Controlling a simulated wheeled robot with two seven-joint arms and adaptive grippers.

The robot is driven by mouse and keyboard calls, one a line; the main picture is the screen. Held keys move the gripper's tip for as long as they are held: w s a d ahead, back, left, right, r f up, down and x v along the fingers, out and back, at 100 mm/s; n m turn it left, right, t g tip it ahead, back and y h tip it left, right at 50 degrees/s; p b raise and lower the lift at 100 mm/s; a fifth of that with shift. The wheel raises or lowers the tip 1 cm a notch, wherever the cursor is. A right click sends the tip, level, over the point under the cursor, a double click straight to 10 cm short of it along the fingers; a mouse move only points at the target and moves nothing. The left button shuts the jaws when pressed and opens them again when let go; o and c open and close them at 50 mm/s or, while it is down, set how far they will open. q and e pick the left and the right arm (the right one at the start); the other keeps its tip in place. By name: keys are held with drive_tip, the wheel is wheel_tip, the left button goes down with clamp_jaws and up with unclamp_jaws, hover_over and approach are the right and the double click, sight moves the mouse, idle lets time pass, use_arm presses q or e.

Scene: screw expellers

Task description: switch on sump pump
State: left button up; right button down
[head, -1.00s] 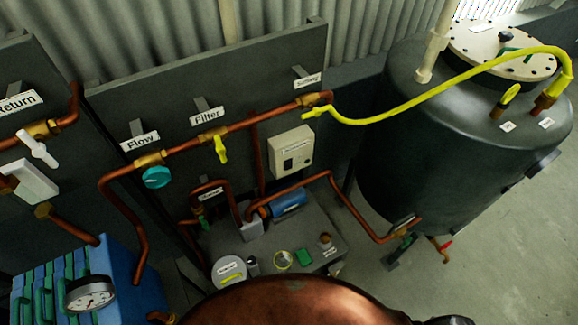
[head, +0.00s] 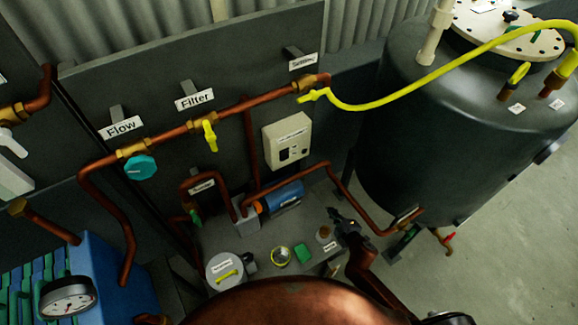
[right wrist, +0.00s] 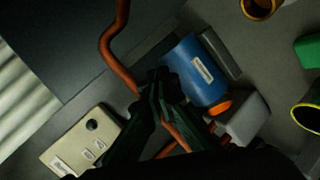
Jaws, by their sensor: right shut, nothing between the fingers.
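A blue cylindrical pump motor (head: 284,196) with an orange end lies on the dark sump tank lid. It also shows in the right wrist view (right wrist: 192,66). A beige control box (head: 287,141) is mounted on the panel behind it, with a label and small controls. In the right wrist view the box (right wrist: 68,155) shows a dark round knob (right wrist: 92,125) and two small pale buttons. My right gripper (head: 337,217) is shut and empty, to the right of the motor. In the right wrist view its fingertips (right wrist: 160,76) overlap the motor's edge; contact cannot be told. My left gripper is out of view.
Copper pipes (head: 344,184) run around the motor and along the panel, with a yellow valve (head: 210,136) and a teal valve (head: 141,167). A large dark tank (head: 445,140) with a yellow hose (head: 400,95) stands right. Grey floor (head: 520,220) is free beyond it.

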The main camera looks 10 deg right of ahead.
sight(285, 159)
drive_tip(key=a+r+n+t+y, duration=0.1)
drive_tip(key=a+r+n, duration=0.1)
drive_tip(key=r, duration=0.4)
drive_tip(key=w+a+r+n+t+y+b, duration=0.1)
drive_tip(key=a+r+n, duration=0.1)
drive_tip(key=a+r, duration=0.3)
drive_tip(key=w+a+r+n+t+y+b, duration=0.1)
drive_tip(key=a+r+n, duration=0.1)
drive_tip(key=r, duration=0.6)
drive_tip(key=shift+a+r+y, duration=0.3)
drive_tip(key=shift+a+y, duration=0.1)
drive_tip(key=shift+a, duration=0.5)
drive_tip(key=b+x, duration=0.1)
drive_tip(key=x, duration=1.3)
drive_tip(key=shift+r, duration=0.2)
